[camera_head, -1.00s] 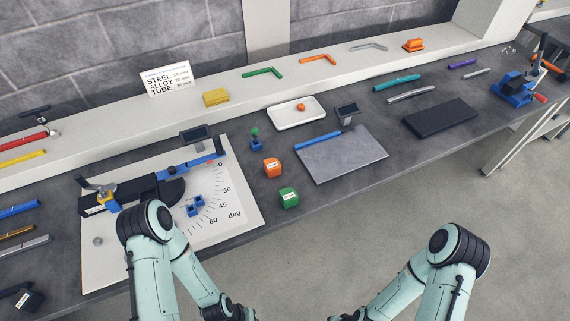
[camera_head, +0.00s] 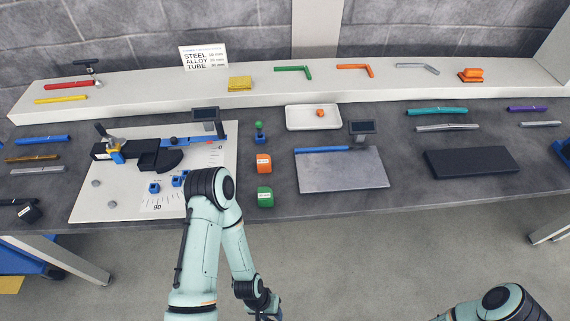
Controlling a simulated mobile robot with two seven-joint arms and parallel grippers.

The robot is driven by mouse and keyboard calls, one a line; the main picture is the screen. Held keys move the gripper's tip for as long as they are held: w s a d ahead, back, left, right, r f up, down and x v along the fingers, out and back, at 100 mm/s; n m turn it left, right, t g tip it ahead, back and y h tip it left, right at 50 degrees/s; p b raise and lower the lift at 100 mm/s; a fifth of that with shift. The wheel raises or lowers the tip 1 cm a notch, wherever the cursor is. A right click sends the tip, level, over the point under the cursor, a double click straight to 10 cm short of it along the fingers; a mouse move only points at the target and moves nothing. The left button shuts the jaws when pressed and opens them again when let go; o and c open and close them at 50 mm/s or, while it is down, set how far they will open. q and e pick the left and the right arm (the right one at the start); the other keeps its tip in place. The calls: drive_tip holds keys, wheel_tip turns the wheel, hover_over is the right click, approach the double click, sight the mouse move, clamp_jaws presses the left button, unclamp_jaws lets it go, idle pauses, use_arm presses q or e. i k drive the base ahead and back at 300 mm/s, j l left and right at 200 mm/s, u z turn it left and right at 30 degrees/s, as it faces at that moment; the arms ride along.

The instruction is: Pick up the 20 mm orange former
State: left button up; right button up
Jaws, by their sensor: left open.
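The orange former (camera_head: 264,164) is a small block with a white label, on the grey bench between the white angle board and the grey plate. The label is too small to read. A similar green block (camera_head: 265,196) sits just in front of it, nearer the bench edge. My left gripper (camera_head: 268,312) is at the bottom of the view, below and in front of the bench edge, well away from the orange former. It is small and partly cut off by the frame, and I see nothing held. My right gripper is out of view; only part of my right arm shows at bottom right.
A bending tool (camera_head: 150,154) lies on the white board (camera_head: 88,205), left of the former. To the right are a grey plate (camera_head: 345,175) with a blue strip, and a dark pad (camera_head: 470,162). A white tray (camera_head: 298,119) holding a small orange piece stands behind.

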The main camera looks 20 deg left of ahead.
sight(264, 160)
drive_tip(key=l+u, duration=0.3)
drive_tip(key=u, duration=0.2)
drive_tip(key=l+u, duration=0.3)
drive_tip(key=u, duration=0.2)
drive_tip(key=i, duration=0.05)
